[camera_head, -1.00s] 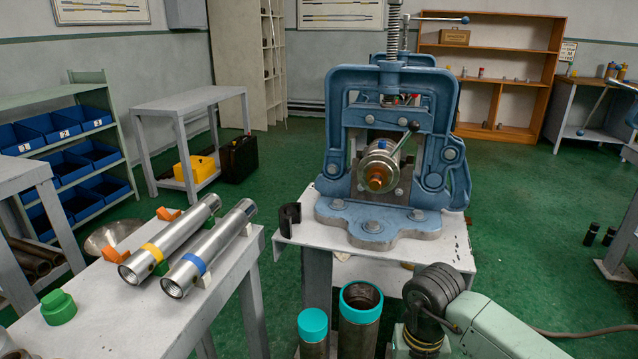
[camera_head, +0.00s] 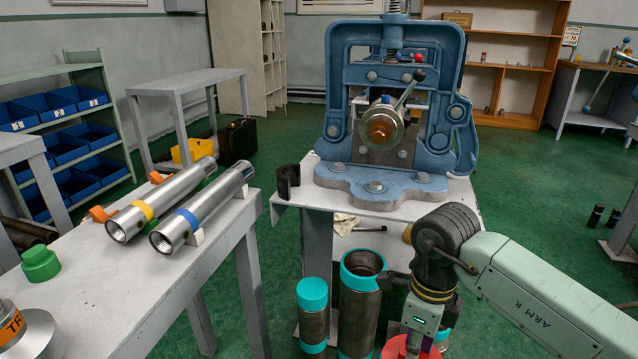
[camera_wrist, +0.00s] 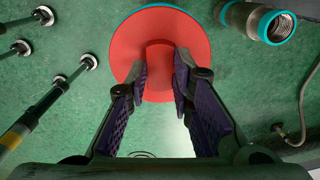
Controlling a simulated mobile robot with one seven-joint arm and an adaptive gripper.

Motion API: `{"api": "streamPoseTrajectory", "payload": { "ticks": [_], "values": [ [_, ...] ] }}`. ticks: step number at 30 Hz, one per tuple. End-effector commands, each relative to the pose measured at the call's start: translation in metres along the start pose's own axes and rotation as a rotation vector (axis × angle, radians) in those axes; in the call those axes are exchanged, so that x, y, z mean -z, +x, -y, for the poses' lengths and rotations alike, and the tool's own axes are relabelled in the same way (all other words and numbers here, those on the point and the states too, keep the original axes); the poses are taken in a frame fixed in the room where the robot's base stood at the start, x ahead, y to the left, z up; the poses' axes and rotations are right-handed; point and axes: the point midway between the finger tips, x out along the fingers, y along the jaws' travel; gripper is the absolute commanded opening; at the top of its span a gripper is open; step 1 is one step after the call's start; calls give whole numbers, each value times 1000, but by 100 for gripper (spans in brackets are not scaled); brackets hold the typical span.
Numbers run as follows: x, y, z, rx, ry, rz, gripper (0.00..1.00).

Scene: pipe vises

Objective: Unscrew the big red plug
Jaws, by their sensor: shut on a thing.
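The big red plug is a wide round disc with a raised red grip in its middle. In the wrist view the red plug (camera_wrist: 193,48) lies beyond my fingers, and my gripper (camera_wrist: 159,60) is shut on its raised grip. In the head view my gripper (camera_head: 418,338) points down at the bottom edge, with part of the red plug (camera_head: 393,350) under it.
Two upright pipes with teal rims, one capped (camera_head: 312,295) and one open (camera_head: 361,290), stand left of my gripper. A blue vise (camera_head: 345,95) stands on a bench behind. A left table (camera_head: 110,290) holds two steel tubes (camera_head: 165,200) and a green plug (camera_head: 41,263).

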Motion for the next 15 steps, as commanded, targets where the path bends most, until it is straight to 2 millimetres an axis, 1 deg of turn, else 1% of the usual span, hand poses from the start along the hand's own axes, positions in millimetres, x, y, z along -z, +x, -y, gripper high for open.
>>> {"api": "streamPoseTrajectory", "payload": {
  "ticks": [8, 11, 15],
  "values": [
    [0, 0, 0, 0, -11, 0, 0],
    [0, 3, 0, 0, -98, 0, 0],
    [-1, 4, 0, 1, -316, 1, 0]
  ]
}}
